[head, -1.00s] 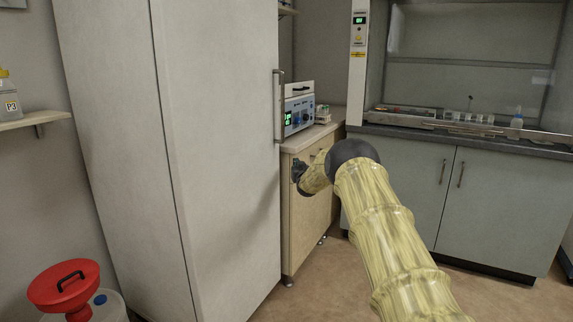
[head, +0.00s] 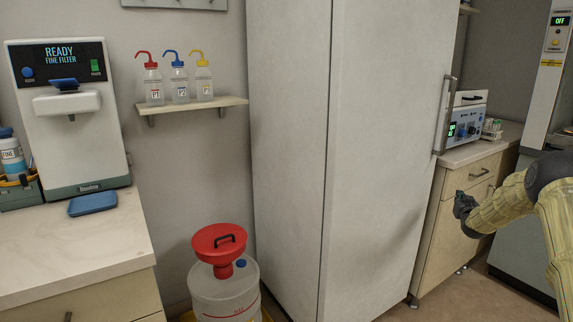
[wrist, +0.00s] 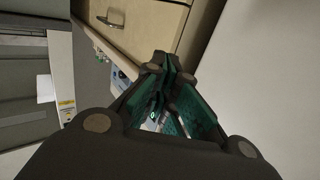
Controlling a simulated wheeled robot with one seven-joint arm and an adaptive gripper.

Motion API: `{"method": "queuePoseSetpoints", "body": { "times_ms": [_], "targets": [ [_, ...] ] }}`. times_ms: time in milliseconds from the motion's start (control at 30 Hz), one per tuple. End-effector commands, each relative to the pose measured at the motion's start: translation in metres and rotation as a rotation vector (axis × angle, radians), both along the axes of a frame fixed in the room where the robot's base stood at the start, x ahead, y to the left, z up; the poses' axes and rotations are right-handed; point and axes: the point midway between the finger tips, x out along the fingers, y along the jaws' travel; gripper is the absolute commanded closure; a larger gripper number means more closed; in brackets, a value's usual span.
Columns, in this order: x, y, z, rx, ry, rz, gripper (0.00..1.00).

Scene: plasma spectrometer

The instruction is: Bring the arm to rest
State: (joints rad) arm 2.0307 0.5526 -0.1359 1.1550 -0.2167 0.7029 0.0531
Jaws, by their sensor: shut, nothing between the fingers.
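My arm, in a yellowish sleeve, enters the head view at the right edge. My gripper (head: 464,206) is a small dark shape in front of the wooden drawer cabinet (head: 438,247), right of the tall white cabinet (head: 290,150). In the wrist view my gripper (wrist: 172,75) shows dark links and green pads, its fingertips together with nothing between them. A drawer front with a metal handle (wrist: 115,22) lies beyond it there. I cannot tell the exact gap between gripper and cabinet.
The tall cabinet's handle (head: 445,115) sticks out near my arm. A red funnel (head: 219,243) sits on a white container (head: 225,292) on the floor. A counter with a filter machine (head: 70,115) stands at left. A shelf (head: 190,107) holds wash bottles.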

Motion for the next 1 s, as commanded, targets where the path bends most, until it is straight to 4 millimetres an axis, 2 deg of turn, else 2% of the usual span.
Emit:
{"method": "queuePoseSetpoints", "body": {
  "times_ms": [33, 267, 467, 600, 767, 1000],
  "targets": [
    [-0.002, 0.019, -0.022, 0.014, 0.031, 0.014, 1.00],
    [-0.027, 0.103, -0.121, 0.085, 0.182, 0.069, 1.00],
    [-0.068, 0.177, -0.201, 0.141, 0.320, 0.113, 1.00],
    [-0.106, 0.227, -0.252, 0.177, 0.421, 0.142, 1.00],
    [-0.160, 0.282, -0.304, 0.214, 0.541, 0.173, 1.00],
    [-0.257, 0.358, -0.368, 0.263, 0.728, 0.215, 1.00]
  ]
}}
